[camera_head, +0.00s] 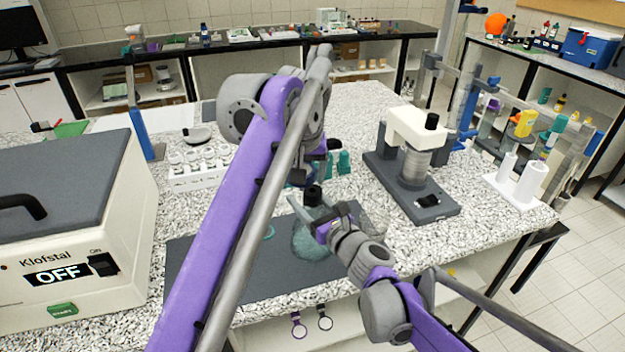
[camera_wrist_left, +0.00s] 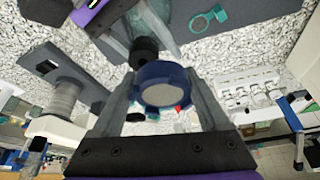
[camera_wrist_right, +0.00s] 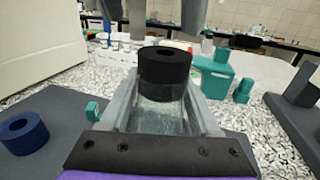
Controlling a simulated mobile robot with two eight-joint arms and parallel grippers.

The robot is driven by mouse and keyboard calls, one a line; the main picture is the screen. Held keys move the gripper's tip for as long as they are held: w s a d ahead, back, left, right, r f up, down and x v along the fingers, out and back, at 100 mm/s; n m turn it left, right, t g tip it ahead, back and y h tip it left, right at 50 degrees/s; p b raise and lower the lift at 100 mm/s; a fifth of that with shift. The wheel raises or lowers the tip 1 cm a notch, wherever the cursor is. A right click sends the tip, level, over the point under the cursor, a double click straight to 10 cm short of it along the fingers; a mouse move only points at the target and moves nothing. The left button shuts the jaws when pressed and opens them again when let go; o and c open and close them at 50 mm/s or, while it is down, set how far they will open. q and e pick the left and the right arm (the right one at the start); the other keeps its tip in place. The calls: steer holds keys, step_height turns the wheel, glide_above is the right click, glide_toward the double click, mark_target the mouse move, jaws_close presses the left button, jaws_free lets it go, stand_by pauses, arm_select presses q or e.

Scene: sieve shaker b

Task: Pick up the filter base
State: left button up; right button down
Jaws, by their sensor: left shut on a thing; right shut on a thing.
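A blue round piece with a pale disc in its middle, which I take to be the filter base (camera_wrist_left: 163,88), is between the fingers of my left gripper (camera_wrist_left: 163,76) in the left wrist view. That gripper is shut on it. In the head view my left arm mostly hides it. My right gripper (camera_head: 322,225) is shut on a clear glass flask (camera_head: 312,245) with a black stopper (camera_head: 313,196) on top. The flask also shows in the right wrist view (camera_wrist_right: 160,118). The black stopper is close to the filter base in the left wrist view; I cannot tell whether they touch.
A dark mat (camera_head: 208,290) lies under the flask. A blue ring (camera_wrist_right: 24,133) and a teal ring (camera_wrist_left: 208,18) lie on it. The sieve shaker (camera_head: 418,165) stands to the right, a grey-lidded Klofstal box (camera_head: 70,255) to the left. A white rack (camera_head: 197,178) stands behind.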

arm_select(q)
steer(key=s+a, duration=0.2)
steer(key=a, duration=0.5)
steer(key=s+a, duration=0.3)
steer(key=a, duration=0.4)
steer(key=shift+a+r, duration=0.25)
steer(key=shift+r, duration=1)
steer(key=shift+a+r, duration=0.25)
steer(key=shift+r, duration=0.95)
arm_select(e)
steer(key=shift+c, duration=0.2)
jaws_free()
steer(key=v, duration=1.2)
